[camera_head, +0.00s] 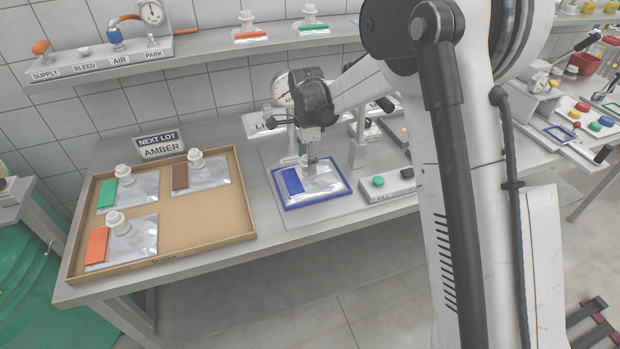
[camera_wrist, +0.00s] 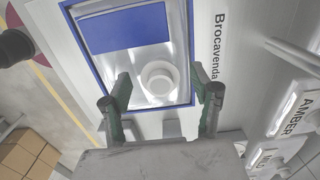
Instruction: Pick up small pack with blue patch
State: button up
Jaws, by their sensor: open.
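The small pack with the blue patch (camera_head: 293,181) lies flat inside a blue-rimmed tray (camera_head: 315,205) on the bench. In the wrist view its blue patch (camera_wrist: 125,30) is at the top and its round white cap (camera_wrist: 159,79) is near the middle. My gripper (camera_head: 312,160) points down just over the pack's cap. In the wrist view my gripper (camera_wrist: 162,92) is open, with one green-padded finger on each side of the cap. Whether the fingers touch the cap is not clear. In the head view the gripper partly hides the cap.
A cardboard tray (camera_head: 205,240) at the left holds packs with green (camera_head: 106,194), brown (camera_head: 180,177) and orange (camera_head: 97,245) patches. A sign reading AMBER (camera_head: 161,145) stands behind it. A post with a gauge and a green button box (camera_head: 388,186) stand close to the blue-rimmed tray.

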jog(key=shift+f, duration=0.75)
jog(key=shift+c, duration=0.2)
jog(key=c, duration=1.3)
jog(key=shift+r, duration=0.1)
jog(key=shift+c, duration=0.2)
